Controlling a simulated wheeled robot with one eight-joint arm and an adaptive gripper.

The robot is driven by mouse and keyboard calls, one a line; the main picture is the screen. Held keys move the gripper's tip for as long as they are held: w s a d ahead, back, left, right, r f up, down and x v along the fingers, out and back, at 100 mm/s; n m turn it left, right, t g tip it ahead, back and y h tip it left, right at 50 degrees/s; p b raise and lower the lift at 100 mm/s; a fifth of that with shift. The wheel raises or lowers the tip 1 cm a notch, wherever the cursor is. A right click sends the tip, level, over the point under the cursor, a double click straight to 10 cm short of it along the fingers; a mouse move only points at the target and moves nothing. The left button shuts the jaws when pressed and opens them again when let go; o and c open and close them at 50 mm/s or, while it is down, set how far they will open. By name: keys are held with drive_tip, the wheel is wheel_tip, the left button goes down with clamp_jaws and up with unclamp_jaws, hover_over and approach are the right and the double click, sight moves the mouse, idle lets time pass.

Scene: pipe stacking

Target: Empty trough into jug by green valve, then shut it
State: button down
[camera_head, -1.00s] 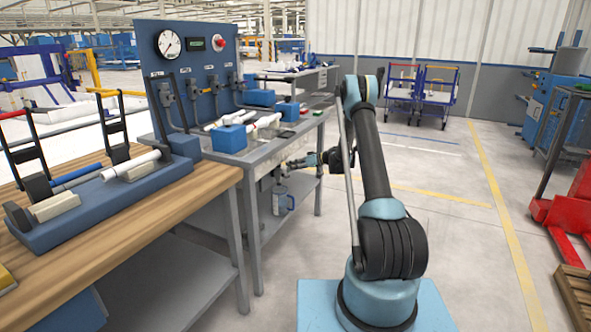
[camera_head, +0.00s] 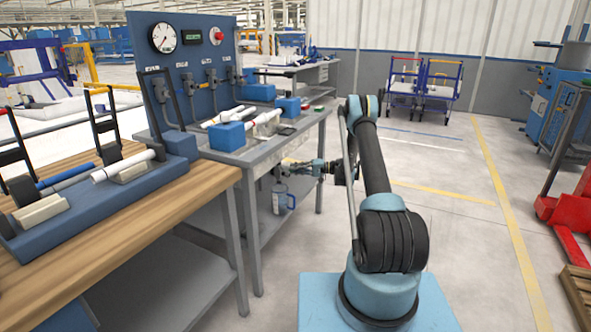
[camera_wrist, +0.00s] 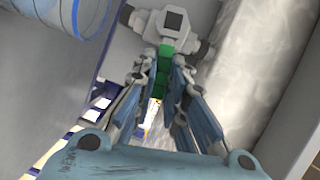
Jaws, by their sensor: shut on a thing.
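The green valve handle (camera_wrist: 165,70) is in the wrist view, below a light grey valve body (camera_wrist: 150,22) with a dark square end. My gripper (camera_wrist: 165,75) is shut on the green handle, one finger on each side. In the head view my gripper (camera_head: 287,164) is at the front of the steel trough bench (camera_head: 262,155). A jug with a blue handle (camera_head: 281,192) stands on the shelf below. A blue-tinted round wall, probably the jug (camera_wrist: 65,28), shows at upper left in the wrist view. The liquid level cannot be made out.
The trough bench carries blue blocks (camera_head: 228,137) and white pipes. A blue gauge panel (camera_head: 190,65) stands behind it. A wooden bench (camera_head: 190,198) with a blue pipe fixture is at the left. The floor to the right of my arm is open.

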drive_tip(key=shift+w+d+f+m+y, duration=0.1)
drive_tip(key=shift+w+f+m+y, duration=0.15)
drive_tip(key=shift+m, duration=0.25)
drive_tip(key=shift+d+f+m+y, duration=0.1)
drive_tip(key=shift+f+m+y, duration=0.05)
drive_tip(key=shift+f+m, duration=0.3)
drive_tip(key=c, duration=1.6)
unclamp_jaws()
drive_tip(key=shift+a, duration=0.1)
drive_tip(key=shift+s, duration=0.1)
drive_tip(key=d, duration=1.2)
drive_tip(key=shift+s, duration=0.25)
